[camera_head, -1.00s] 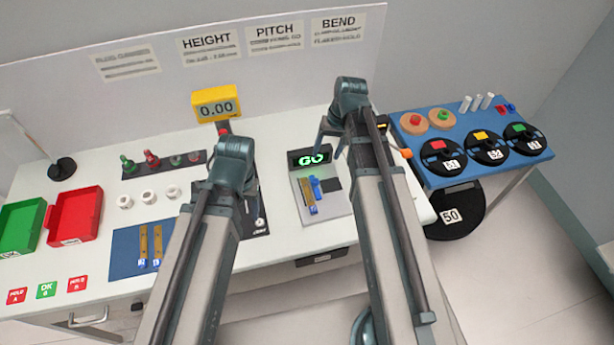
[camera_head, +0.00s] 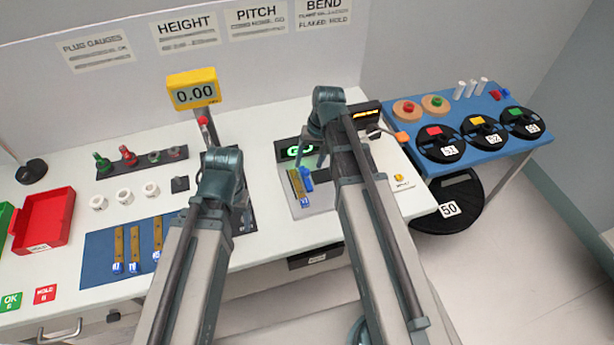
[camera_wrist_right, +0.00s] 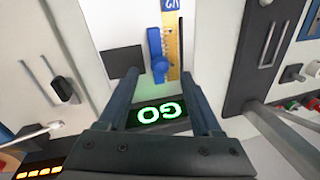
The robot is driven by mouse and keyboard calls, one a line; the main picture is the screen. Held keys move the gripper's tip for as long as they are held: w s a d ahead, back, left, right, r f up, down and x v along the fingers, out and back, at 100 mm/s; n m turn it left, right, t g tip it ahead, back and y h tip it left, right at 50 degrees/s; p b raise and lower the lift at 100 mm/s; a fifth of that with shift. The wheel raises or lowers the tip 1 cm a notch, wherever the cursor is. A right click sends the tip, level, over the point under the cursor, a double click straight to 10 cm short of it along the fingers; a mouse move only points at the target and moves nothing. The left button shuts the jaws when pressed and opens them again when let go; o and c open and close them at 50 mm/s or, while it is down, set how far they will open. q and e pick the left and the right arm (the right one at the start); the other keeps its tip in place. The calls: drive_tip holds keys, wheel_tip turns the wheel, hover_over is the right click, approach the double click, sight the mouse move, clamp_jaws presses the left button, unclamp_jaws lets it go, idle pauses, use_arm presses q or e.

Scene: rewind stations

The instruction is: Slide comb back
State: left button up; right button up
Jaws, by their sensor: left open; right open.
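The comb seems to be the blue slider with a round knob (camera_wrist_right: 158,58) in the right wrist view. It lies beside a brass strip (camera_wrist_right: 174,40) with a blue end, on the pale plate of the lit GO station. In the head view the blue comb (camera_head: 307,180) is small beside the strip (camera_head: 297,187). My right gripper (camera_wrist_right: 160,88) is open and empty, its fingers over the GO display end of the station, with the comb ahead between them and apart. My left gripper (camera_head: 222,165) is over the height gauge; its fingertips are largely hidden.
The GO display (camera_wrist_right: 161,113) stands close under my right fingers. A yellow height readout (camera_head: 194,90) is behind my left arm. A blue mat (camera_head: 100,250) with several strips and a red tray (camera_head: 45,220) lie left. A blue spool table (camera_head: 480,150) stands right.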

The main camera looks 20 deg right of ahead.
sight(307, 170)
use_arm(q)
drive_tip(key=shift+f+b, duration=1.4)
drive_tip(key=shift+f, duration=0.55)
use_arm(e)
drive_tip(key=shift+a+f, duration=0.2)
drive_tip(key=shift+f, duration=0.8)
drive_tip(key=shift+a+f, duration=0.15)
drive_tip(key=shift+f, duration=0.8)
clamp_jaws()
